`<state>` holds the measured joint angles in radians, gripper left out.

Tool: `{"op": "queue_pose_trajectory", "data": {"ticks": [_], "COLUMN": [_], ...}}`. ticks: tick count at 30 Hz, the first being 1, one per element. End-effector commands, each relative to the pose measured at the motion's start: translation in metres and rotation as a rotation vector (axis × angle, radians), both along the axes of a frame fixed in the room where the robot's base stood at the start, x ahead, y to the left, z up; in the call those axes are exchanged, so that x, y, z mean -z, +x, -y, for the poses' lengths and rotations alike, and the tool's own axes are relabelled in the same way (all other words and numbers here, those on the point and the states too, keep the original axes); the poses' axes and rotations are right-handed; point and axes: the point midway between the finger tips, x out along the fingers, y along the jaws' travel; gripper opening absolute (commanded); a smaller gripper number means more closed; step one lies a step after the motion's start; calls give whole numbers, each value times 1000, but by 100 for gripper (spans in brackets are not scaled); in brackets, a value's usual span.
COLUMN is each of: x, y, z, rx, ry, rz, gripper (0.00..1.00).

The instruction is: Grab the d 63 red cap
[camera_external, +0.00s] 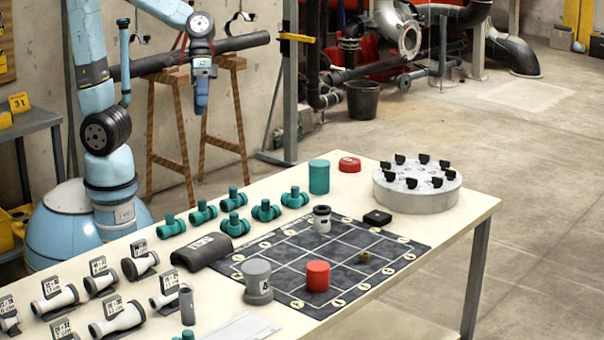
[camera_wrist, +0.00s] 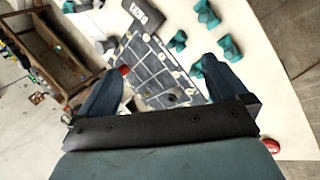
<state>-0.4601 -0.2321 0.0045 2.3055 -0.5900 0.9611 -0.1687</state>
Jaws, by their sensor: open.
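Two red pieces show, and I cannot read a size on either. A flat red cap (camera_external: 350,164) with a pale mark on top lies on the table at the back, beside a teal cylinder (camera_external: 319,177). A taller plain red cylinder (camera_external: 317,276) stands on the dark grid mat (camera_external: 285,273). My gripper (camera_external: 201,108) hangs high, to the left of and well away from both. In the wrist view, my gripper (camera_wrist: 163,68) is open and empty. A red piece (camera_wrist: 124,70) shows at the left fingertip, partly hidden; another (camera_wrist: 271,145) is at the lower right.
Several teal fittings (camera_external: 234,226) stand left of the mat. A grey cylinder (camera_external: 257,281), a white and black piece (camera_external: 322,219) and a small brownish piece (camera_external: 365,257) stand on it. A round grey base with black clips (camera_external: 417,190) stands at the right. Labelled white pipes (camera_external: 117,318) fill the front left.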

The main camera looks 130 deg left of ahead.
Motion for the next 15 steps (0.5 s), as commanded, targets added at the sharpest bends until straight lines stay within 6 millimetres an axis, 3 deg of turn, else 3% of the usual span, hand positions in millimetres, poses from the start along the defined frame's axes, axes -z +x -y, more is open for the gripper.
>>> {"op": "queue_pose_trajectory", "data": {"ticks": [6, 15], "x": [23, 64], "y": [39, 73], "z": [-63, -171], "rx": [-275, -660], "ry": [-216, -513], "rz": [-39, -48], "gripper": [100, 100]}}
